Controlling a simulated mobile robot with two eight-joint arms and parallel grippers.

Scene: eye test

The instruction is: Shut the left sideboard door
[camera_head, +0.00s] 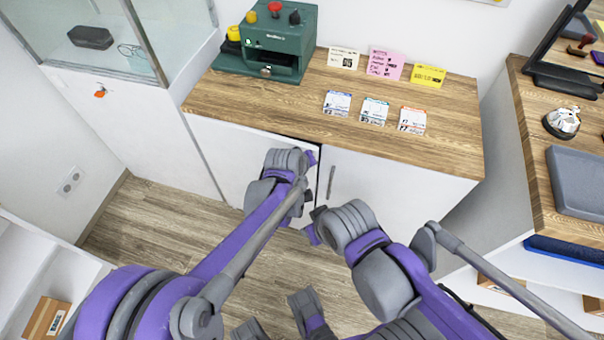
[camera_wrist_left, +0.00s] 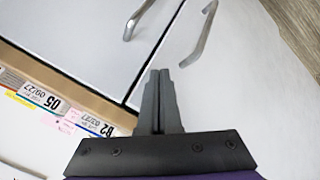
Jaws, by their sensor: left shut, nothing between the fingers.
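The sideboard's left door (camera_head: 222,158) is white and stands nearly closed. A narrow dark gap along its top widens toward its free edge, so it looks slightly ajar. In the left wrist view the door (camera_wrist_left: 245,85) fills the right side, with its bar handle (camera_wrist_left: 200,36); my left arm hides that handle in the head view. My left gripper (camera_head: 313,160) is at the door's upper free corner. Its fingers (camera_wrist_left: 160,100) are shut and empty, over the door near the seam; I cannot tell whether they touch. My right gripper (camera_head: 306,232) is low in front of the doors, fingers unclear.
The right door (camera_head: 400,195) with its handle (camera_head: 331,181) looks closed. The wooden top (camera_head: 300,100) carries a green machine (camera_head: 280,40) and several cards. A glass-topped cabinet (camera_head: 130,115) stands left, a second wooden counter (camera_head: 530,140) right. Bare floor (camera_head: 150,215) lies left.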

